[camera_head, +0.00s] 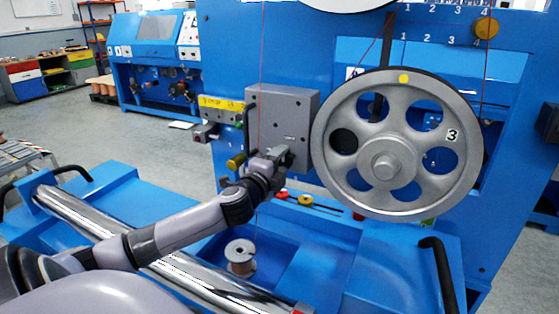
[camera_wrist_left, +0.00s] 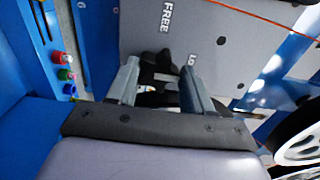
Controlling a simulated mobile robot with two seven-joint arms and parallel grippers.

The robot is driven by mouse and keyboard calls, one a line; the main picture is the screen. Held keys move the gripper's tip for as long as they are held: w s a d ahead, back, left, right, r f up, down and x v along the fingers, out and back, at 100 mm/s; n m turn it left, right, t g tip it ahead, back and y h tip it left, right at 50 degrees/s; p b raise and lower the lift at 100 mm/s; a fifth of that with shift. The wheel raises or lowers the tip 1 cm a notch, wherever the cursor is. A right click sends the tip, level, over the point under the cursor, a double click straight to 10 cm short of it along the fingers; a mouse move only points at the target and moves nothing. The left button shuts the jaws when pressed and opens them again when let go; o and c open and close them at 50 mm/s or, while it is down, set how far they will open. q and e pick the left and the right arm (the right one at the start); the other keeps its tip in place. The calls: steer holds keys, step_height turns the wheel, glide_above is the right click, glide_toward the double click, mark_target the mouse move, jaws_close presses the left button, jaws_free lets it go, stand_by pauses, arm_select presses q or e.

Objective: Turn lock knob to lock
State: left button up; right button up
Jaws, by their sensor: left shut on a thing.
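The lock knob (camera_wrist_left: 160,66) is black and sits on a grey panel (camera_head: 283,108) fixed to the blue machine. In the left wrist view the word FREE is printed above it, and a partly hidden label starting LO stands to the right. My left gripper (camera_head: 284,157) is at the lower part of the panel. In the left wrist view its two fingers (camera_wrist_left: 159,78) are on either side of the knob, shut on it. In the head view the gripper hides the knob. The knob's exact pointing direction is hard to tell. My right gripper is not in view.
A large grey spoked wheel (camera_head: 383,150) marked 3 stands close to the right of the panel. A thin red wire (camera_head: 261,60) runs vertically in front of the panel. A small spool (camera_head: 240,257) and a shiny roller (camera_head: 100,225) lie below. A yellow knob (camera_head: 236,162) is left of the gripper.

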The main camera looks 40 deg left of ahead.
arm_select(q)
steer(key=shift+f, duration=0.2)
steer(key=o, duration=1)
steer(key=shift+r, duration=0.1)
steer(key=shift+b+v, duration=0.55)
steer(key=shift+v, duration=3.05)
steer(key=shift+s, duration=0.1)
